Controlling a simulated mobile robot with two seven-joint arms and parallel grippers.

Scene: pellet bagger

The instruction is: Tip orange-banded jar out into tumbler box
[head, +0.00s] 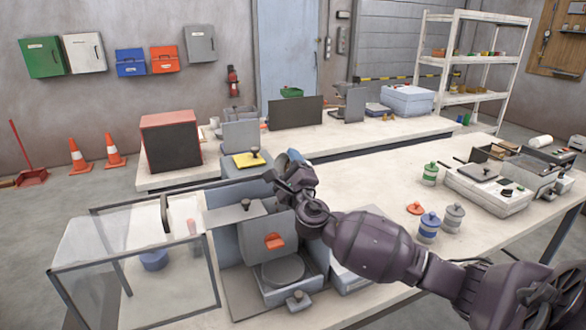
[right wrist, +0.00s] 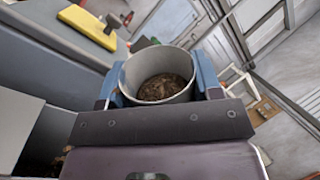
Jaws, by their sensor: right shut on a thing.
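My right gripper (head: 286,172) is above the grey machine at the middle of the bench. In the right wrist view its blue-padded fingers (right wrist: 158,85) are shut on a grey, lidless jar (right wrist: 128,84). Brown pellets (right wrist: 160,88) lie inside the jar. Its mouth faces the wrist camera; no orange band shows on the visible part. An orange lid (head: 415,208) lies loose on the table to the right. I cannot tell for sure which part is the tumbler box; a grey open-topped space (right wrist: 45,140) shows at lower left in the wrist view. My left gripper is not in view.
A clear-walled guard (head: 135,265) stands at the left. A yellow plate with a dark knob (head: 250,158) lies behind my gripper. Blue (head: 429,227), green (head: 429,173) and grey (head: 453,217) jars stand to the right.

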